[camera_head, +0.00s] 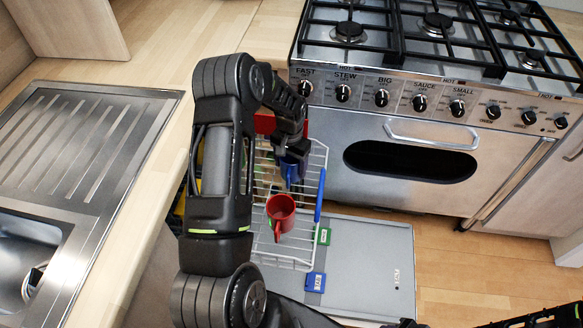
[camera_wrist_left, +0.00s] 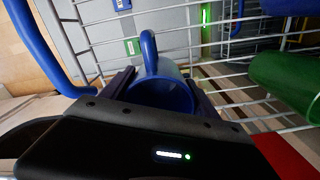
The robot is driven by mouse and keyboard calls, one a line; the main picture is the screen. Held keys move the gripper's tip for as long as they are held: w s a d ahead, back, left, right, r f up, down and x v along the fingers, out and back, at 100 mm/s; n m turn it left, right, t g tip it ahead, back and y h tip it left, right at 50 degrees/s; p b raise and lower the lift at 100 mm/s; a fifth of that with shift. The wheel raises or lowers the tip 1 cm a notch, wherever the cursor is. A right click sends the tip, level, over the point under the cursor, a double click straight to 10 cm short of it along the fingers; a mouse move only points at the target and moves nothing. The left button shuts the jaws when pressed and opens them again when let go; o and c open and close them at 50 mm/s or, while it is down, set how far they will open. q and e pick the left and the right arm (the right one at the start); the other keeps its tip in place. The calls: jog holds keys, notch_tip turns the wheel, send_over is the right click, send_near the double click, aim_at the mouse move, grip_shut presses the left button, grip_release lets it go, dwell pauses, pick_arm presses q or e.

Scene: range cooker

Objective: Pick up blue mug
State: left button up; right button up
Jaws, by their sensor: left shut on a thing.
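The blue mug (camera_wrist_left: 165,94) is between the two fingers of my left gripper (camera_wrist_left: 160,88) in the left wrist view. Its handle points up in that view, away from the gripper body. The fingers are shut on the mug's sides. In the head view my left gripper (camera_head: 292,160) is over the wire dish rack, and part of the blue mug (camera_head: 291,172) shows beneath it. Most of the mug is hidden there by the gripper. My right gripper is out of view.
A red mug (camera_head: 281,213) sits in the wire dish rack (camera_head: 317,165), just in front of the gripper. A green mug (camera_wrist_left: 288,82) lies beside the blue one. The open dishwasher door (camera_head: 372,270) is below, the range cooker (camera_head: 440,120) behind, the sink counter (camera_head: 120,215) left.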

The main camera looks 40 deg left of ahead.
pick_arm(q)
jog(key=shift+c, duration=0.8)
jog(key=shift+r, duration=0.25)
notch_tip(320, 180, up, 10)
jog(key=shift+f+b, duration=0.2)
jog(key=shift+b, duration=0.1)
